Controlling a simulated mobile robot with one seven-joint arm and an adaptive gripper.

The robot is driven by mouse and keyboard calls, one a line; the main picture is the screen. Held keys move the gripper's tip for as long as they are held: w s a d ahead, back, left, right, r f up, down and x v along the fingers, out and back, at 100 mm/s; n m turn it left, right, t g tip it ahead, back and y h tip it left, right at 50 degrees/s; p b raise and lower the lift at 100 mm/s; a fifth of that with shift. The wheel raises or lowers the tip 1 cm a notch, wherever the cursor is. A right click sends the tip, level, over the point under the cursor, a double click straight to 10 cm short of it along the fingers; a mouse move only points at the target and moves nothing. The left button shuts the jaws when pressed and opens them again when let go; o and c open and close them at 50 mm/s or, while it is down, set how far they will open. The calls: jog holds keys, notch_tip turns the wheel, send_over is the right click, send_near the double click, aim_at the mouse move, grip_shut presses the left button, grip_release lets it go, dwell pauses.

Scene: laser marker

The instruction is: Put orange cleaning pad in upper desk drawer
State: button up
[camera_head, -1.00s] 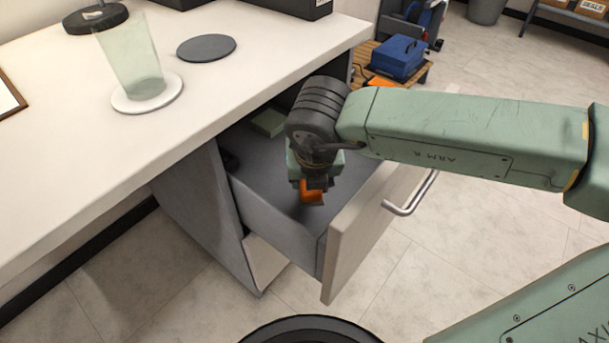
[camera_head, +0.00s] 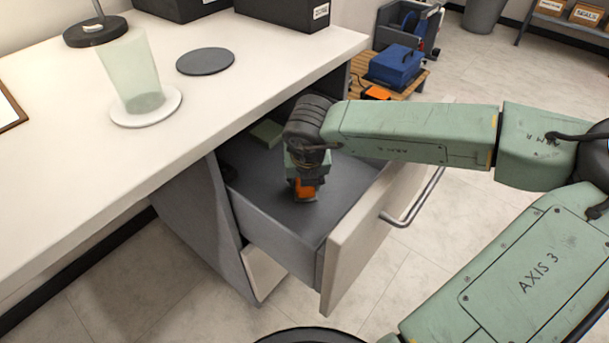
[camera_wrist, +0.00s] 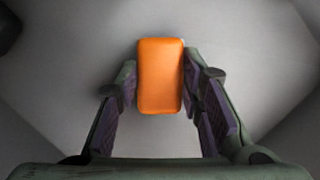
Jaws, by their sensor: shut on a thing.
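The orange cleaning pad (camera_head: 305,187) is between the fingers of my gripper (camera_head: 307,192), inside the open upper desk drawer (camera_head: 270,222). In the wrist view the pad (camera_wrist: 160,76) is a rounded orange block between the fingertips of my gripper (camera_wrist: 160,92), with grey drawer surface around it. My gripper is shut on the pad and points down. I cannot tell whether the pad's underside touches the drawer floor. The drawer is pulled out, with a pale front and a metal handle (camera_head: 412,205).
A green block (camera_head: 266,132) lies at the back of the drawer. The desk top (camera_head: 235,95) overhangs the drawer's rear and carries a glass (camera_head: 130,72) on a white coaster, a dark disc (camera_head: 205,61) and black boxes (camera_head: 285,12). The drawer floor beside the pad is clear.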

aim_at(306, 190)
jog(key=shift+f+b, duration=0.2)
jog(key=shift+b, duration=0.15)
jog(key=o, duration=1.1)
jog(key=shift+r+p, duration=0.45)
jog(key=shift+p, duration=0.05)
jog(key=p+v, duration=0.1)
jog(key=v, duration=0.6)
jog(key=shift+s, duration=0.1)
